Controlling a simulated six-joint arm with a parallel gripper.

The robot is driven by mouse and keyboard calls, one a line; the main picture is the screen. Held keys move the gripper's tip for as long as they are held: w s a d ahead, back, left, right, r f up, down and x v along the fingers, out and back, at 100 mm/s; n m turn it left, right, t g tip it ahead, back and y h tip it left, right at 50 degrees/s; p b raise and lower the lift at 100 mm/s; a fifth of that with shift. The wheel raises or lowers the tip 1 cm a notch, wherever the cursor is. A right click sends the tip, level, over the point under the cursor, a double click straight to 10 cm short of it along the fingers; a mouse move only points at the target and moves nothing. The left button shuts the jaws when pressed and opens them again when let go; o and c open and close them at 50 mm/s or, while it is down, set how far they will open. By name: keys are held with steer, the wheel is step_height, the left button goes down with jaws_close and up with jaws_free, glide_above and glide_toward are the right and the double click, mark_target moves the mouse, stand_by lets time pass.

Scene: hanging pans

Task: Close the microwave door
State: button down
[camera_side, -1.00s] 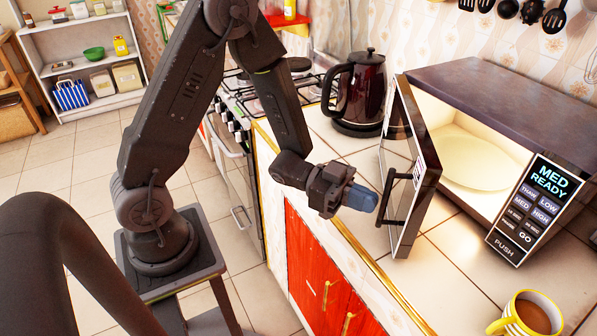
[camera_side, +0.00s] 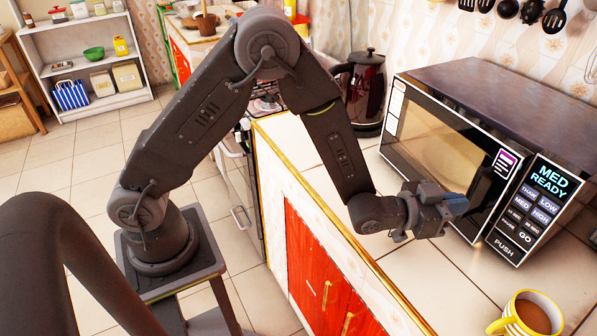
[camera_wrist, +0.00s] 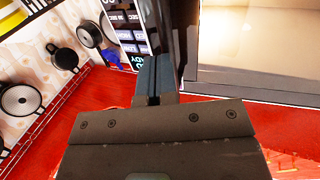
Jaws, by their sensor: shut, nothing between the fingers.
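The microwave (camera_side: 505,100) stands on the counter with its dark-framed, glass-windowed door (camera_side: 425,138) swung across the front. The door lies close to the control panel (camera_side: 527,210); I cannot tell whether it is fully flush. My gripper (camera_side: 457,204) is shut and empty, with its blue fingertips at the free-edge side of the door, near the panel. In the wrist view the shut fingertips (camera_wrist: 152,78) are beside the dark door edge (camera_wrist: 186,38), with the panel (camera_wrist: 128,22) behind and the window (camera_wrist: 250,40) to the right.
A dark kettle (camera_side: 366,88) stands left of the microwave. A yellow-striped mug (camera_side: 525,318) of brown drink is at the counter's front right. The counter (camera_side: 425,275) between mug and microwave is clear. Utensils (camera_side: 530,12) hang on the wall above.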

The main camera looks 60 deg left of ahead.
steer(key=w, duration=0.1)
steer(key=w+n+y, duration=0.1)
steer(key=w+y, duration=0.1)
steer(key=w, duration=0.1)
steer(key=shift+d+n+t, duration=0.3)
steer(key=shift+d+t, duration=0.1)
steer(key=shift+w+a+y, duration=0.1)
steer(key=shift+a+y, duration=0.05)
steer(key=shift+y, duration=0.25)
